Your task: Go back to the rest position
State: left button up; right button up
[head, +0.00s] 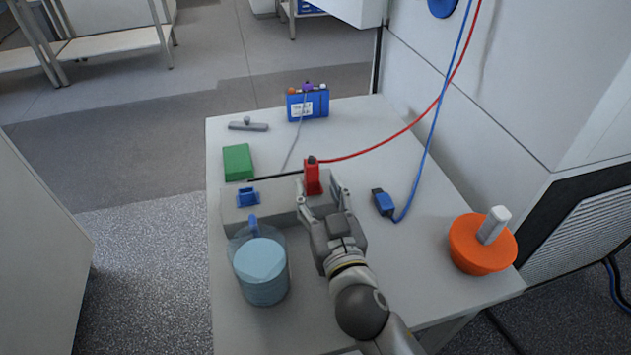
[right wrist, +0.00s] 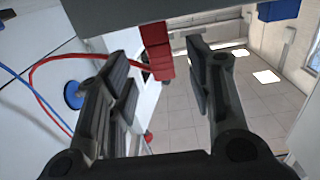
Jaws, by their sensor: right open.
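My right gripper (head: 319,187) is over the table, its fingers apart on either side of the red plug (head: 312,177). The plug stands upright at the grey box (head: 275,200), with a red cable running from it to the upper right. In the right wrist view the open fingers (right wrist: 158,58) have a visible gap between them, and the red plug (right wrist: 157,48) shows between them below a grey surface. Whether a finger touches the plug is not clear. My left gripper is not in view.
On the table (head: 420,265) are a blue battery (head: 308,104), a green block (head: 238,162), a blue-filled clear container (head: 262,272), a blue plug (head: 383,202) and an orange bowl (head: 478,248) with a white cylinder. The blue and red cables hang at the right, near the wall.

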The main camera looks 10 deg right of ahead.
jog(key=shift+s+d, duration=0.15)
jog(key=shift+s, duration=1.85)
